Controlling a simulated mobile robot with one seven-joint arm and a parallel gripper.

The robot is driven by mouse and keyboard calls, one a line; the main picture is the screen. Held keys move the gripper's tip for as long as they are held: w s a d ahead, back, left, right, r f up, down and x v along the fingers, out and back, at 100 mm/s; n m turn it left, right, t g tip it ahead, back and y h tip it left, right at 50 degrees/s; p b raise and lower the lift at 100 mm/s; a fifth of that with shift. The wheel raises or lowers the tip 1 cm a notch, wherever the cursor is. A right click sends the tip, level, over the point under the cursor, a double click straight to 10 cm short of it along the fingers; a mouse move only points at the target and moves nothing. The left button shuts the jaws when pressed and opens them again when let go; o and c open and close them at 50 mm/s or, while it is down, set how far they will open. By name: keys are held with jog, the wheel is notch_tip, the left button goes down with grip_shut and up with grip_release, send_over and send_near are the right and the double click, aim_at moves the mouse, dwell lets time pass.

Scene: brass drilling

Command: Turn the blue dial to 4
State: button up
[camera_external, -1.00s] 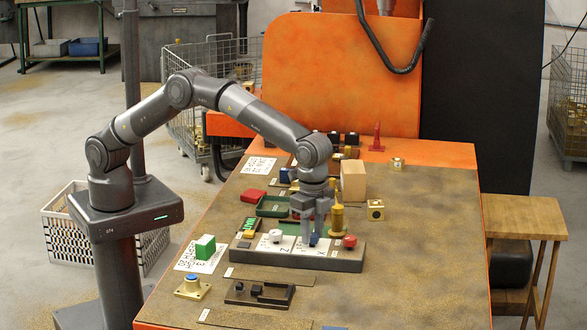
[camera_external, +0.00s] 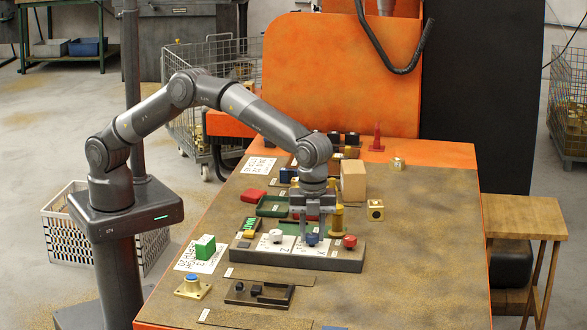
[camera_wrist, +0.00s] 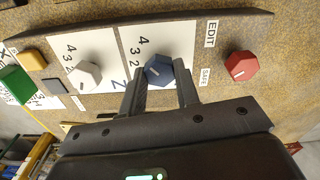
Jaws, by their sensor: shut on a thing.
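The blue dial (camera_external: 312,239) sits on the white panel marked X, on the dark control box (camera_external: 345,265). In the wrist view the blue dial (camera_wrist: 158,71) stands between my two fingers, with the numbers 4, 3 and 2 printed to its left. A short white mark shows on its top, towards the left; I cannot tell exactly which number it points at. My gripper (camera_external: 312,230) points down over the box and is shut on the dial. In the wrist view my gripper (camera_wrist: 160,68) has one finger on each side of it.
A white dial (camera_wrist: 85,74) marked Z is to the left. A red knob (camera_wrist: 241,66) is to the right, by EDIT and SAFE labels. A brass cylinder (camera_external: 337,220) stands close behind the gripper, with a tan block (camera_external: 353,182) farther back. The table's right front is clear.

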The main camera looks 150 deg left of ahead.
aim_at(312, 235)
jog(key=shift+m, duration=0.3)
dwell(0.4)
jog(key=o, duration=1)
notch_tip(312, 235, up, 11)
jog(key=shift+f, duration=0.1)
